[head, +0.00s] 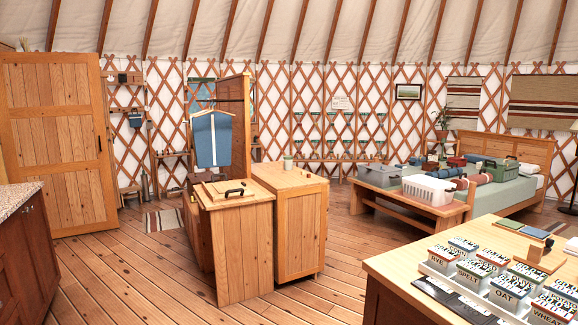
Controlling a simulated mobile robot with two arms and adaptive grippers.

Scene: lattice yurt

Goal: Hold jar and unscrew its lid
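I cannot make out a jar with a screw lid for certain. A small pale container with a greenish top (288,162), perhaps a jar or a cup, stands upright on the right-hand wooden cabinet (300,178) in the middle of the room. It is too small to tell whether it has a lid. Neither my left nor my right gripper shows in the head view.
A second wooden cabinet (240,245) with a black handle on top stands in front. A table (400,265) with labelled boxes (510,290) is at the right front. A bench (400,205) with a white basket (428,190) fronts the bed. Floor (340,255) between is clear.

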